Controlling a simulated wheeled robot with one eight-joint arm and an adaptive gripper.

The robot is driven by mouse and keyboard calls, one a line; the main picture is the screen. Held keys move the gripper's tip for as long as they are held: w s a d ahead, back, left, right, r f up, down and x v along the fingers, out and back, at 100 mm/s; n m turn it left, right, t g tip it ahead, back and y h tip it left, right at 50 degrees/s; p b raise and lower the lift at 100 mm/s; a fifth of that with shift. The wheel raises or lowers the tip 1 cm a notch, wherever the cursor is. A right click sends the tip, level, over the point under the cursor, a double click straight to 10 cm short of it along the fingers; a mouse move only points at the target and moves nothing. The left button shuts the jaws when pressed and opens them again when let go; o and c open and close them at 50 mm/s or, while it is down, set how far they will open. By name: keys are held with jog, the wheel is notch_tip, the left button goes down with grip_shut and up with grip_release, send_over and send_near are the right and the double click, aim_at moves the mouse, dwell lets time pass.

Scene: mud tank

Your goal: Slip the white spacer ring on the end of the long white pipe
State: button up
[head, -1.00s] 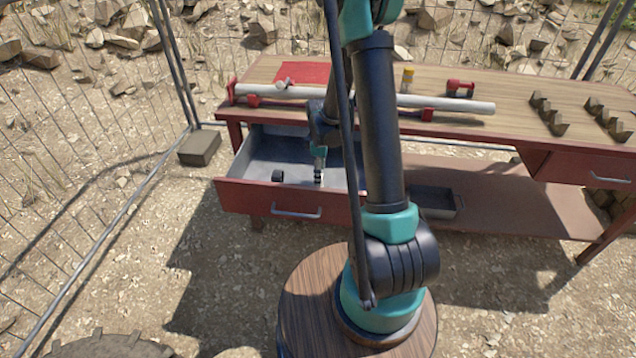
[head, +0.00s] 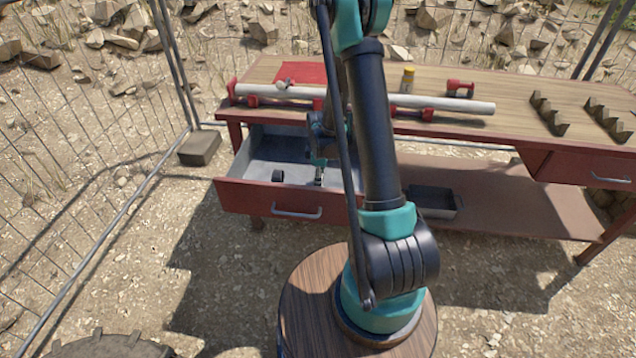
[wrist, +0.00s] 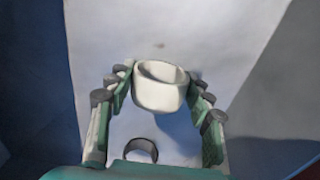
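The white spacer ring (wrist: 160,90) stands between the two fingertips of my gripper (wrist: 160,85) in the wrist view, its round opening showing at the top. The fingertips lie close against both its sides. I cannot tell whether they grip it or only flank it. In the head view my gripper (head: 320,174) points down into the open drawer (head: 255,155), and the ring is hard to make out there. The long white pipe (head: 385,99) lies along the table in red supports, its right end free.
A black ring (head: 277,175) lies in the drawer left of my gripper; it also shows in the wrist view (wrist: 141,150). A yellow-topped container (head: 407,80) and a red tool (head: 459,88) stand behind the pipe. Brown notched blocks (head: 549,113) are on the table's right.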

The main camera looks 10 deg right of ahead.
jog(key=shift+c, duration=1.1)
jog(key=shift+r, duration=4)
